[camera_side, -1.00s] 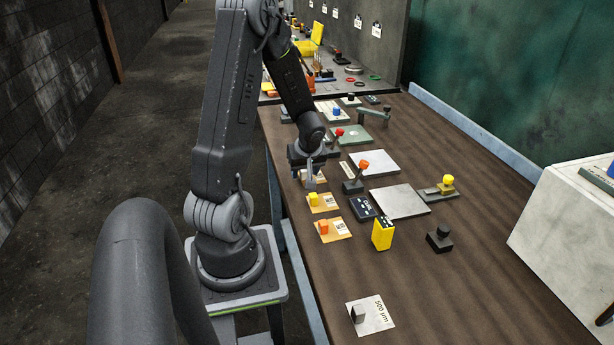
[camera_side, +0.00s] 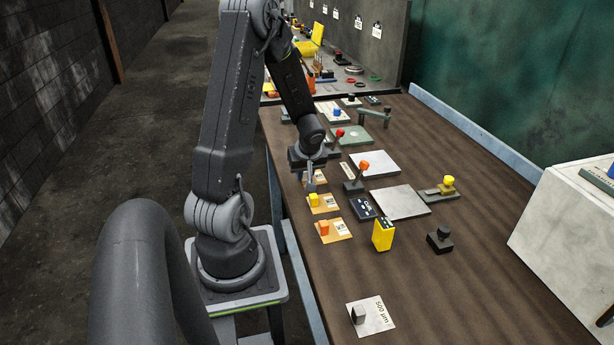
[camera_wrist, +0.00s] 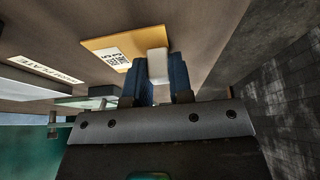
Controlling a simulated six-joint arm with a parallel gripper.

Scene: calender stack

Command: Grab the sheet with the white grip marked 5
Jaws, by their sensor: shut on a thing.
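In the wrist view, the white grip (camera_wrist: 157,64) is a small block at the edge of an orange sheet (camera_wrist: 120,42) with a printed code label. The characters on the label are too small to read surely. My gripper (camera_wrist: 160,76) is shut on the white grip, one dark blue finger on each side. In the side view my gripper (camera_side: 311,184) is low over the table's left edge and hides most of this sheet and its grip. I cannot tell whether the sheet touches the table.
Orange sheets with a yellow grip (camera_side: 314,200) and an orange grip (camera_side: 324,228) lie nearer. A yellow box (camera_side: 383,235) stands upright. The table's front middle is mostly clear.

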